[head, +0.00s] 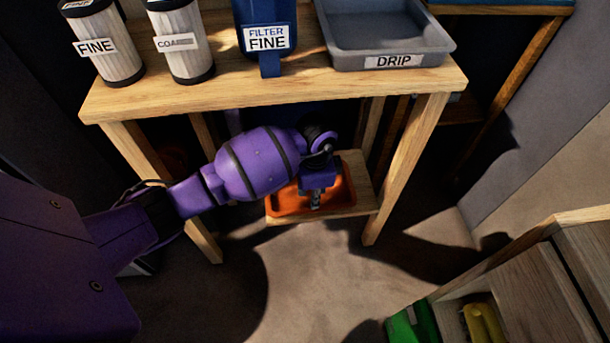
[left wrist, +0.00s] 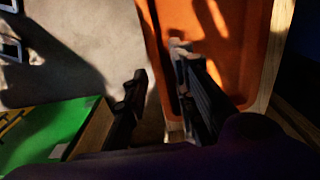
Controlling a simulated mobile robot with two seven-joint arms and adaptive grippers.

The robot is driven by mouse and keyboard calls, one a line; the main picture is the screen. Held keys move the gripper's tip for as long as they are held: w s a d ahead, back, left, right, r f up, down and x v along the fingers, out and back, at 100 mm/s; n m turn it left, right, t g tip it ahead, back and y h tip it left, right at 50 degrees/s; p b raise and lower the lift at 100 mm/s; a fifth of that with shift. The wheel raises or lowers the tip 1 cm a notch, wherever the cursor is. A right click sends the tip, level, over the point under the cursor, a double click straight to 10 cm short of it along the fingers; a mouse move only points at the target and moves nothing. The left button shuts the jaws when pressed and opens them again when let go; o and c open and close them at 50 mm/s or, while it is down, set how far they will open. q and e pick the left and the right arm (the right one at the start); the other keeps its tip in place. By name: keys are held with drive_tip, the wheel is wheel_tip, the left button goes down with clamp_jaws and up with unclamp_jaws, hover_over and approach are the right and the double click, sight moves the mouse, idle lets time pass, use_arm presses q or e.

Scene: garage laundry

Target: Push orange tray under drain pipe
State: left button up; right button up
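The orange tray (head: 283,202) lies on the low wooden shelf under the workbench. My left arm reaches over it and hides its middle and back. My left gripper (head: 316,202) points down at the tray's front part. In the left wrist view the gripper (left wrist: 160,62) has its two fingers apart with nothing gripped between them. One finger overlaps the orange tray (left wrist: 225,45), and the other is seen over the floor outside its edge. Contact with the tray cannot be told. A blue filter housing (head: 266,20) labelled FILTER FINE stands above. I cannot make out the drain pipe. My right gripper is out of view.
The wooden bench top (head: 300,88) holds two canisters (head: 108,45) (head: 183,40) and a grey DRIP tray (head: 385,40). Bench legs (head: 405,165) flank the shelf. A wooden unit with green (head: 408,325) and yellow (head: 484,325) items stands front right. The floor before the shelf is clear.

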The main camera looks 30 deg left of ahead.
use_arm(q)
wheel_tip(320, 180, down, 7)
drive_tip(key=b, duration=0.2)
drive_tip(key=shift+r+b, duration=0.1)
drive_tip(key=shift+b, duration=0.3)
clamp_jaws()
